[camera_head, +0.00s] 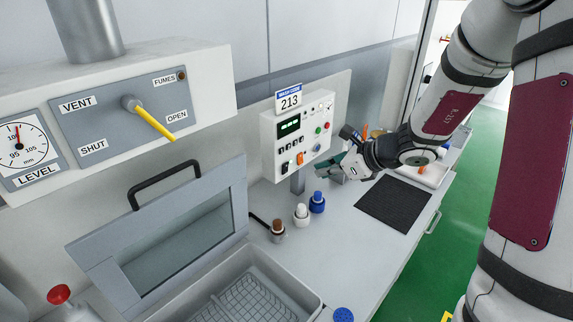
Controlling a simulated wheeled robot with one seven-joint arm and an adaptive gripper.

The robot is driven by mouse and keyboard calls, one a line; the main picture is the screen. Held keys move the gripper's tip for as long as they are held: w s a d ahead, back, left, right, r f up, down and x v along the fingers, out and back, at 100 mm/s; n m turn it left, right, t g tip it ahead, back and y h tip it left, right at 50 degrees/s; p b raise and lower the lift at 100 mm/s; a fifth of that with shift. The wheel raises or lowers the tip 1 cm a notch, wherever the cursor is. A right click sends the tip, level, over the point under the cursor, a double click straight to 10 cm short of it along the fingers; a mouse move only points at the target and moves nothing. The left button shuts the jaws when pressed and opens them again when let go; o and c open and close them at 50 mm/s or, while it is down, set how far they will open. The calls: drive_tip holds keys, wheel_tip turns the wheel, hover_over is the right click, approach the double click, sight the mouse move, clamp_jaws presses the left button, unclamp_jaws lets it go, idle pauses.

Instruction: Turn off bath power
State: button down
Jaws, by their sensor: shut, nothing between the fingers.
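A white control box (298,139) stands on a post above the bench. Its face has a green-lit display (289,126), small knobs, a green button and a red button (327,126), and an orange switch (300,158) along the bottom. The labels are too small to read, so I cannot tell which control is the bath power. My gripper (327,170) is shut and empty, just right of and below the box's lower right corner. It looks apart from the orange switch.
An open-lidded bath (262,262) with a wire basket is at the front. Several small bottles, including a blue-capped one (317,202), stand below the box. A dark mat (393,204) lies right. A vent panel (125,115) with yellow lever hangs upper left.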

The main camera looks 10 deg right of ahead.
drive_tip(key=shift+w+d+f+m+t, duration=0.15)
drive_tip(key=shift+w+d+f+m, duration=0.15)
drive_tip(key=shift+d+f+m, duration=0.25)
drive_tip(key=shift+w+d+f+m+t, duration=0.15)
drive_tip(key=shift+w+d+f+m, duration=0.15)
drive_tip(key=shift+d+f+m, duration=0.25)
drive_tip(key=shift+a+r, duration=0.15)
drive_tip(key=p, duration=0.1)
approach(284, 174)
drive_tip(key=shift+x, duration=2.4)
